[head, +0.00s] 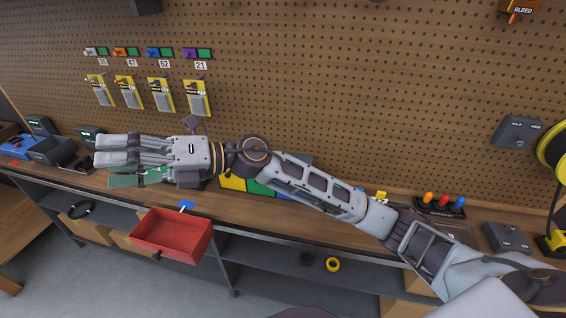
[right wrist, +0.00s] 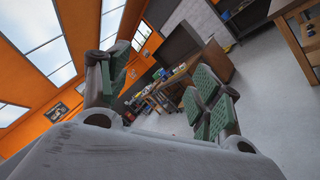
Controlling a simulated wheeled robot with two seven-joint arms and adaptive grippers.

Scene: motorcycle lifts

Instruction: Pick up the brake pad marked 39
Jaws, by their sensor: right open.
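Several yellow-edged brake pad packs hang in a row on the pegboard. The leftmost pack (head: 101,91) hangs under a label (head: 103,62) that may read 39, though it is too small to be sure. The others hang under labels that look like 47, 62 and 21. My right gripper (head: 103,158) reaches left over the workbench, below the packs and apart from them. It is open and its green-padded fingers also show in the right wrist view (right wrist: 160,95), with nothing between them. My left gripper is not in view.
A red drawer (head: 170,235) stands open at the front of the workbench (head: 300,222). Dark devices (head: 55,150) stand at the bench's left end. Yellow, green and blue bins (head: 233,183) sit partly hidden behind my right arm. A holder with coloured knobs (head: 440,206) stands at right.

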